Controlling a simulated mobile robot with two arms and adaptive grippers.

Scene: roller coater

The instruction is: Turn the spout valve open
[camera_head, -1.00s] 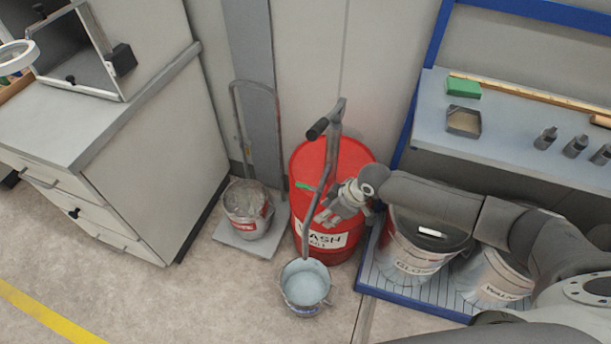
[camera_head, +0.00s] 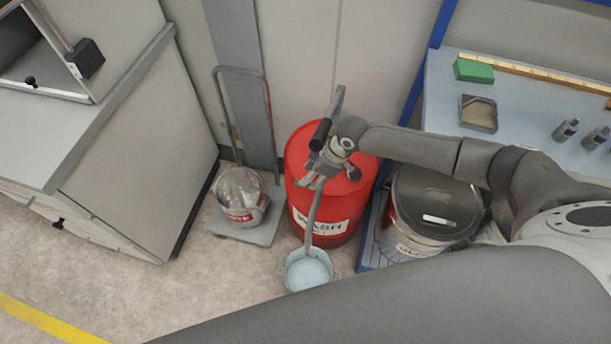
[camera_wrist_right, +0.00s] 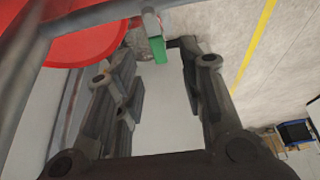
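The red drum (camera_head: 352,207), labelled WASH, stands against the wall with a grey pump on top. Its spout pipe (camera_head: 312,218) runs down to a small bucket (camera_head: 307,268) on the floor. The green valve lever (camera_head: 302,182) sits on the spout in front of the drum. It also shows in the right wrist view (camera_wrist_right: 158,49), near the fingertips and in the gap between them. My right gripper (camera_head: 312,179) is open at the lever, partly covering the spout. Whether a finger touches the lever I cannot tell. My left gripper is not in view.
The black pump handle (camera_head: 321,134) rises close above my right gripper. A lidded pail (camera_head: 432,205) stands right of the drum, under my right arm. A small cart (camera_head: 243,228) with a dirty bucket stands left. The floor at lower left is clear.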

